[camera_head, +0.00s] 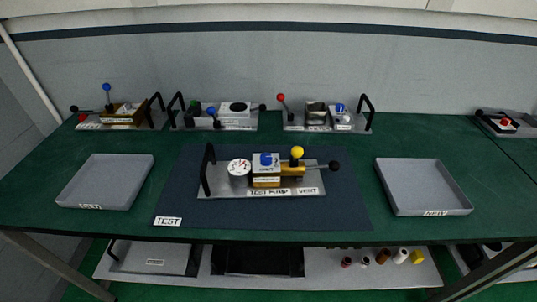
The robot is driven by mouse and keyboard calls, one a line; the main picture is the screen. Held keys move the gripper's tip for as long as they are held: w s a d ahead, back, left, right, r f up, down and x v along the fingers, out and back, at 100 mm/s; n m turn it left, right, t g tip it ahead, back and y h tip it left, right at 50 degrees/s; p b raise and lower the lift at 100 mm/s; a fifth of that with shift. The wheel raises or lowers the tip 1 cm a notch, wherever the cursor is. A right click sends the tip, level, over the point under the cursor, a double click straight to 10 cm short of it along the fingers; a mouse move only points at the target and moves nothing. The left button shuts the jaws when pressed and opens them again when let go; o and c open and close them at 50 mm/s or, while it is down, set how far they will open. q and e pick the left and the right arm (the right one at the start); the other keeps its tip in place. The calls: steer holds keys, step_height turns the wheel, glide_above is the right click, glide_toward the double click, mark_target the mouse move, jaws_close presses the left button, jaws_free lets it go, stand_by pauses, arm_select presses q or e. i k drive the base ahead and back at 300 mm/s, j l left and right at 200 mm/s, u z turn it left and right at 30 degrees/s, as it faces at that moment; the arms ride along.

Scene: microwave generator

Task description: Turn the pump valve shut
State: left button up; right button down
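A test pump unit (225,189) stands on the dark mat at the middle of the table. Its metal plate carries a round white dial gauge (238,167), a block with a blue knob (266,159), a brass body (292,170) with a yellow ball knob (297,152) on top, and a black ball-ended lever (333,166) pointing right. Labels on the front edge read "TEST", "PUMP" and "VENT". I cannot tell which knob is the pump valve, nor whether it is open or shut. Neither of my grippers shows in the head view.
A grey tray (61,199) stands at the left and another grey tray (469,209) at the right; both look empty. The mat (345,215) has bare room around the unit. Several similar units with levers and black handles line the back edge. Small bottles stand on the shelf below.

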mark_target(266, 159)
steer(key=j+z, duration=0.75)
steer(key=k+j+z, duration=0.1)
steer(key=j+z, duration=0.15)
steer(key=z, duration=0.15)
